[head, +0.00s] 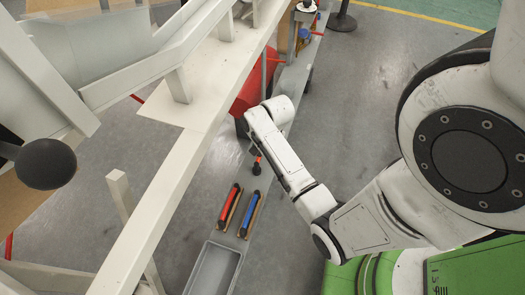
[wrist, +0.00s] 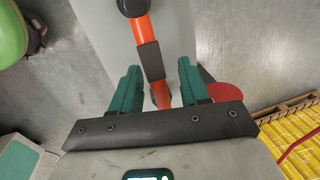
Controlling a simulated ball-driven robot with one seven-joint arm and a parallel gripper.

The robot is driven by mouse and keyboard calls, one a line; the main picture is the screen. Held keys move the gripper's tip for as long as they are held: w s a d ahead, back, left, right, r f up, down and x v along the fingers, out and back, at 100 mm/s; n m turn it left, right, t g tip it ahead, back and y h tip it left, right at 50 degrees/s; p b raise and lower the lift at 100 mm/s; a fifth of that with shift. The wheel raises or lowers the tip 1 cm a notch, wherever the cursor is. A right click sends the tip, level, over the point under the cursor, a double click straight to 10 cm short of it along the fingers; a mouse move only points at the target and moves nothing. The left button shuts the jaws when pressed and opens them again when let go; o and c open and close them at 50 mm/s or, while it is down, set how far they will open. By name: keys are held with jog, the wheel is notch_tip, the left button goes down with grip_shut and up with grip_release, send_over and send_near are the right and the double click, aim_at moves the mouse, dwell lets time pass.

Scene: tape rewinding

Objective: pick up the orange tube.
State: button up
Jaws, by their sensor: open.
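The orange tube (wrist: 143,38) has a black end cap and a black band. In the wrist view it runs from the top edge down between the two teal fingers of my gripper (wrist: 158,72). My gripper is open, with a gap visible on both sides of the tube. The tube's lower end is hidden behind the gripper's dark bar. In the head view a small orange and black piece (head: 257,165), likely the tube's end, shows just below my arm's end. My fingers are hidden there.
A red tube (head: 229,205) and a blue tube (head: 249,214) lie side by side on the narrow grey bench, nearer than the orange piece. A grey tray (head: 206,271) sits at its near end.

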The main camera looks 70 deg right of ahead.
jog(key=shift+w+f, duration=0.1)
jog(key=shift+f, duration=0.2)
jog(key=shift+c, duration=0.3)
grip_shut()
